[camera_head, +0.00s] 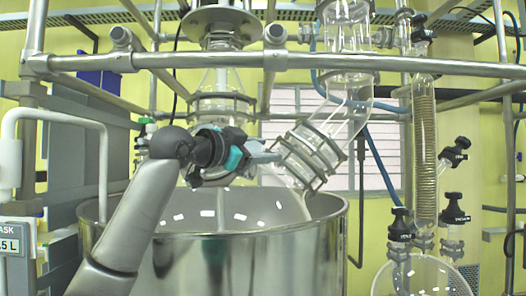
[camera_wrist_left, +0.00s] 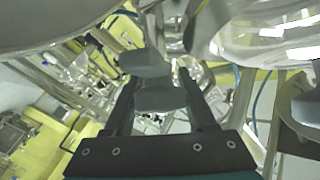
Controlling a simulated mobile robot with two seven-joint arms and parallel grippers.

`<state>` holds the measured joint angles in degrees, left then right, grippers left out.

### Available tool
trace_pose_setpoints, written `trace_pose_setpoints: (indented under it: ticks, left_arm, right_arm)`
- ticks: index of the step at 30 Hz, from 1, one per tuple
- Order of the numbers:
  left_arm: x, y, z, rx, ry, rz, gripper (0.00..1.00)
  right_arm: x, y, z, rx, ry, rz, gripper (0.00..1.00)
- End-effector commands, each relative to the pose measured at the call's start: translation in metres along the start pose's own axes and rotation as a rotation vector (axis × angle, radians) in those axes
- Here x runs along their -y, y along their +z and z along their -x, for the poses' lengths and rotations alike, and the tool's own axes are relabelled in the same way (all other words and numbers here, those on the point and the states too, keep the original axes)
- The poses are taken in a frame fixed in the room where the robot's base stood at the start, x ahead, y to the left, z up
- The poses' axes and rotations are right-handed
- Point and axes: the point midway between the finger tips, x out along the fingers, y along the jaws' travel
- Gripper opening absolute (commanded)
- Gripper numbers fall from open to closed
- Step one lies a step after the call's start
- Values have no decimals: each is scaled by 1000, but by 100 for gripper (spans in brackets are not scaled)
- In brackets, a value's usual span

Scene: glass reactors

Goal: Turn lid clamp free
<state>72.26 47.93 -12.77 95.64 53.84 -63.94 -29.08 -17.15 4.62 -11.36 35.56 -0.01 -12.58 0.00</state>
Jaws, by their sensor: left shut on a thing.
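My left gripper (camera_head: 264,154) reaches in from the left above the open rim of the steel vessel (camera_head: 290,245), in front of the glassware. Its fingertips are beside the metal flange ring (camera_head: 312,158) of the slanted glass elbow. In the left wrist view the two grey finger pads (camera_wrist_left: 152,82) are close together, shut on a small part that I take to be the lid clamp. The clamp itself is almost wholly hidden by the pads, and its angle cannot be told. My right gripper is not in view.
A horizontal steel pipe (camera_head: 300,63) crosses above the gripper. A coiled glass condenser (camera_head: 424,150) and black-knobbed valves (camera_head: 455,152) stand at the right. A bent white pipe (camera_head: 60,115) stands at the left. Glassware crowds the space around the gripper.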

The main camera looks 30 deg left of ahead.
Motion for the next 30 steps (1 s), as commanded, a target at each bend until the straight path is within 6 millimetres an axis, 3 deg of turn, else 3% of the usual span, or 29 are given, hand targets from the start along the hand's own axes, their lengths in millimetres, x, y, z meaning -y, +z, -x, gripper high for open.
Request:
trace_pose_setpoints:
  ticks: [15,29,30]
  left_arm:
    - [7,2,0,2,-268,180,1]
    - [9,3,1,3,-300,204,1]
    - [9,3,1,3,-300,204,61]
  right_arm:
    - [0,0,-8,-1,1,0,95]
    - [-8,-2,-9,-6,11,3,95]
    - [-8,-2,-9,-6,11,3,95]
